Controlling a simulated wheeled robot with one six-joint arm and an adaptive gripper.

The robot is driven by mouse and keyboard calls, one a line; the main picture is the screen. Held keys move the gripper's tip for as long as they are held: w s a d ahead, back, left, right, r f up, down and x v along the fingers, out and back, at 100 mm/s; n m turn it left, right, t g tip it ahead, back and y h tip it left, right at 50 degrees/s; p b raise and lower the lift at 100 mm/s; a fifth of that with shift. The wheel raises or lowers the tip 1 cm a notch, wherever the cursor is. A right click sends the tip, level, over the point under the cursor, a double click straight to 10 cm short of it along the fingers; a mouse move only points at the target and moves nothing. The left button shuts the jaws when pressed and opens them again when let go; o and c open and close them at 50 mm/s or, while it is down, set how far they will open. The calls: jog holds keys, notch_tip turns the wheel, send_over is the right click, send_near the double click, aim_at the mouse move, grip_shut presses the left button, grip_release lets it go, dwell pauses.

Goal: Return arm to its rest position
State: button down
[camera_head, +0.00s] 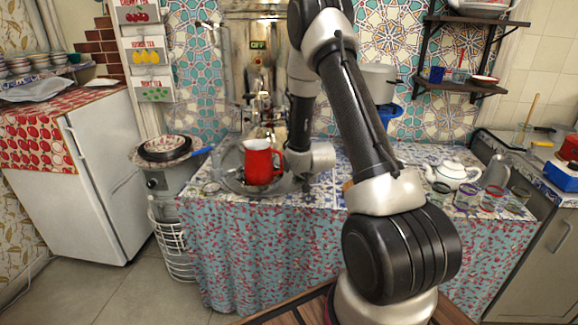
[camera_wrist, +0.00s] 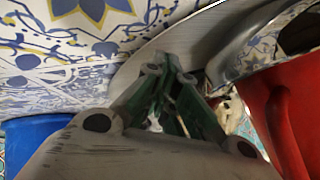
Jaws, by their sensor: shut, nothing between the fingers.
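My arm reaches over the patterned counter (camera_head: 340,178), with its wrist just right of a red jug (camera_head: 262,165) that stands on a round metal tray (camera_head: 232,181). In the head view I cannot make out my fingers. In the wrist view my gripper (camera_wrist: 172,95) is shut and empty, its green-grey fingers close together. The red jug (camera_wrist: 288,125) shows at the right edge there, beside the fingers and apart from them as far as I can tell. The tray's rim (camera_wrist: 140,62) lies beyond the fingertips.
A steel samovar (camera_head: 250,65) stands behind the jug. A white teapot (camera_head: 453,174) and several glasses stand at the counter's right. Wall shelves (camera_head: 460,85) hang at the upper right. The floor at front left is clear.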

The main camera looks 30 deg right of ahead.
dwell(0.4)
jog(key=s+a+r+n+g, duration=0.1)
jog(key=s+a+r, duration=0.15)
jog(key=r, duration=0.45)
jog(key=s+a+r+n, duration=0.1)
jog(key=s+r+n, duration=0.1)
jog(key=s+r, duration=0.35)
jog(key=s+a+r+n+g, duration=0.1)
jog(key=s+r, duration=0.1)
jog(key=r, duration=0.7)
jog(key=s+a+r+n+g, duration=0.1)
jog(key=s+r, duration=0.2)
jog(key=s, duration=0.6)
jog(key=s+a+r+n, duration=0.2)
jog(key=s+r, duration=0.2)
jog(key=s, duration=0.5)
jog(key=s+a+r+n+g+y, duration=0.1)
jog(key=s+r, duration=0.2)
jog(key=s, duration=0.6)
jog(key=shift+s+a+r+n+g, duration=0.2)
jog(key=shift+r+n+g, duration=0.1)
jog(key=shift+r+n, duration=0.1)
